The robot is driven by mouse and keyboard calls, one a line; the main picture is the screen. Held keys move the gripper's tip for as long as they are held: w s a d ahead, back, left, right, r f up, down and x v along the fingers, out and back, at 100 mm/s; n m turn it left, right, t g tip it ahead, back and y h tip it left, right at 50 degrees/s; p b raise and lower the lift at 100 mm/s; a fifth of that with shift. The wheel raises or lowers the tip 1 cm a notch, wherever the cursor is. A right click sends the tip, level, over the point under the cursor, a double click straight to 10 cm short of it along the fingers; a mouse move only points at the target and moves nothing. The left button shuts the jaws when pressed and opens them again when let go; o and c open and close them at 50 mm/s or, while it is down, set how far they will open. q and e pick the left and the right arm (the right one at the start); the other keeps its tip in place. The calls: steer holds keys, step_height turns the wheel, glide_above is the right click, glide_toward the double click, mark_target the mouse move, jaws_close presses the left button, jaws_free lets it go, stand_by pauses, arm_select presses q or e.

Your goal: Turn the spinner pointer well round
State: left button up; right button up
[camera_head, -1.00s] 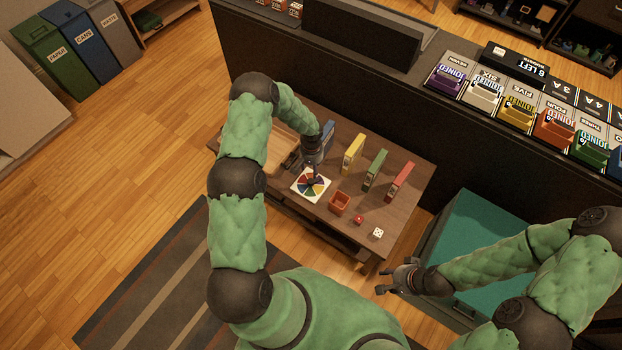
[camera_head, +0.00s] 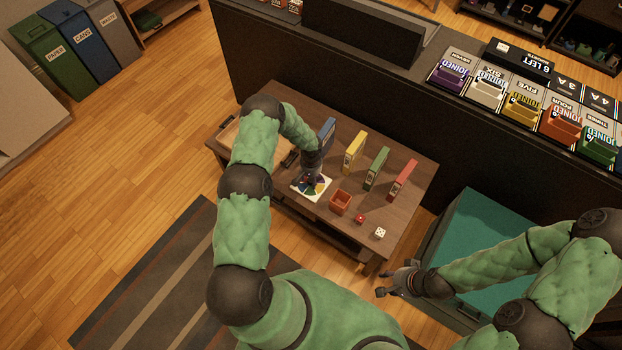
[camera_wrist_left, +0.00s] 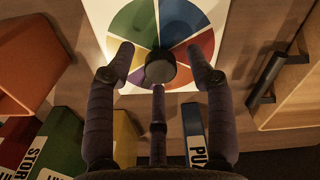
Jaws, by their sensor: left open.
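The spinner is a white square board (camera_head: 323,193) with a coloured wheel, lying on the low brown table. It also fills the top of the left wrist view (camera_wrist_left: 128,30). A round black knob (camera_wrist_left: 160,67) sits at the wheel's centre; I cannot make out the pointer's arm. My left gripper (camera_head: 313,177) is over the board and hides part of it. In the left wrist view its fingers (camera_wrist_left: 160,72) are spread open around the knob, with gaps at the sides. My right gripper (camera_head: 384,285) hangs empty in front of the table, its fingers apart.
Blue (camera_head: 327,132), yellow (camera_head: 354,152), green (camera_head: 376,169) and red (camera_head: 402,180) upright boxes stand behind the spinner. An orange cup (camera_head: 340,202), a red die (camera_head: 360,218) and a white die (camera_head: 380,232) lie to its right. A wooden tray (camera_head: 228,135) is left.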

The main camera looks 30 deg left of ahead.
arm_select(q)
jaws_close()
